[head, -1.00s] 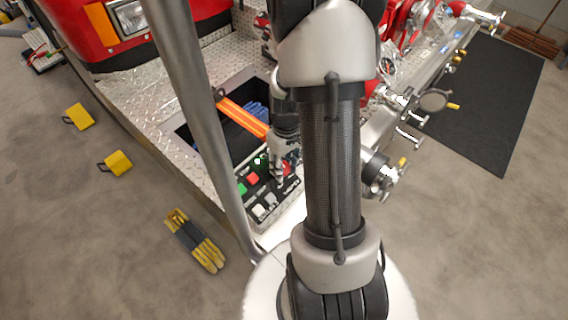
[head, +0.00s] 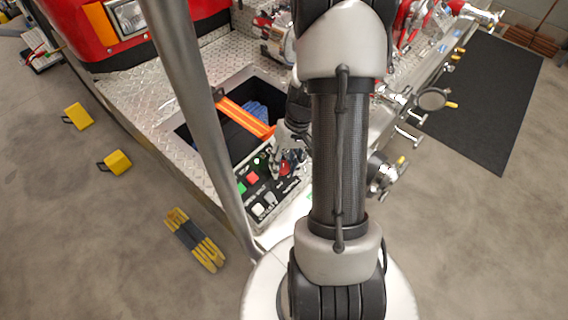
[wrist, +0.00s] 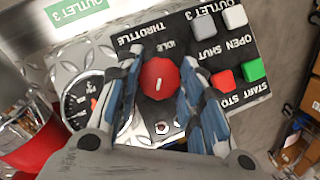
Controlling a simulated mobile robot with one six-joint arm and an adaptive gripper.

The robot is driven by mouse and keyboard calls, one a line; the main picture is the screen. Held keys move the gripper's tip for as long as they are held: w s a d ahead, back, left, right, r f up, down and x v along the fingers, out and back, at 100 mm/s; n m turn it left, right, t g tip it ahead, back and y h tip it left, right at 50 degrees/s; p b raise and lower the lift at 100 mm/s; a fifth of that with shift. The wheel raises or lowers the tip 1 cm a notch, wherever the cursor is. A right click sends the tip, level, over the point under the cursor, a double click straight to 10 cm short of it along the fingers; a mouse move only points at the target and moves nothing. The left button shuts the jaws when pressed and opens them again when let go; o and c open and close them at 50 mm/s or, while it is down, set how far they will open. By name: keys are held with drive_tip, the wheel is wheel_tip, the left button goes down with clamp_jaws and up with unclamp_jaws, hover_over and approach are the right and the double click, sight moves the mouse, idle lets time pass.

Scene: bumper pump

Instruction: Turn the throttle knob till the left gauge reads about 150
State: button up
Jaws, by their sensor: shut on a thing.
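My gripper (wrist: 162,84) is shut on the knob, with one blue-padded finger on each side. In the head view my gripper (head: 277,163) reaches down to the panel from the right, and the knob is partly hidden there. A round gauge (wrist: 84,100) with a dark face and a reddish needle shows left of the knob, partly behind my left finger. Its reading is too small to tell.
Grey and white OUTLET 3 buttons (wrist: 234,16) and red and green STOP/START buttons (wrist: 252,69) lie close to my right finger. An open bin with an orange-striped item (head: 245,118) is beside the panel. Pipe fittings (head: 385,175) stand at right.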

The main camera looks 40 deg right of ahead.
drive_tip(key=o, duration=1.1)
drive_tip(key=v, duration=1.2)
